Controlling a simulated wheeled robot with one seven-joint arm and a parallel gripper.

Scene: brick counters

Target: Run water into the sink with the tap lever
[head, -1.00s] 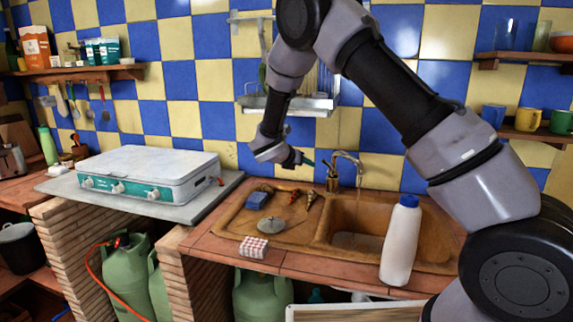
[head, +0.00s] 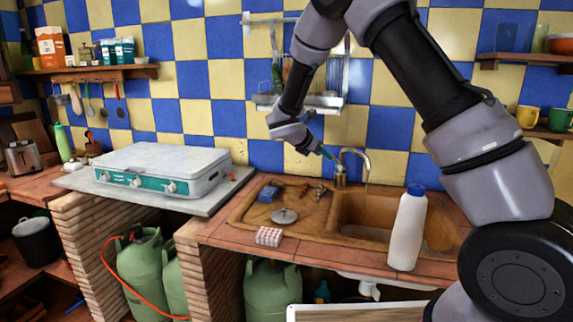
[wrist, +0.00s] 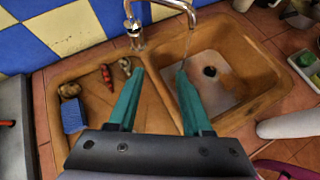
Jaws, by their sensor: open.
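The metal tap (head: 341,174) stands at the back edge of the brown sink (head: 330,212), its curved spout over the right basin. It also shows at the top of the wrist view (wrist: 133,28). A thin line like a water stream (wrist: 187,46) drops from the spout towards the basin. I cannot clearly make out the lever. My gripper (head: 326,154) is just left of the tap in the head view, apart from it as far as I can tell. In the wrist view its teal fingers (wrist: 160,76) are open and empty, with the tap beyond them.
A white bottle with a blue cap (head: 408,228) stands at the sink's front right. A blue sponge (head: 268,193), a round metal strainer (head: 284,216) and small items lie on the left drainer. A dish rack (head: 300,102) hangs above. A white stove (head: 163,165) stands left.

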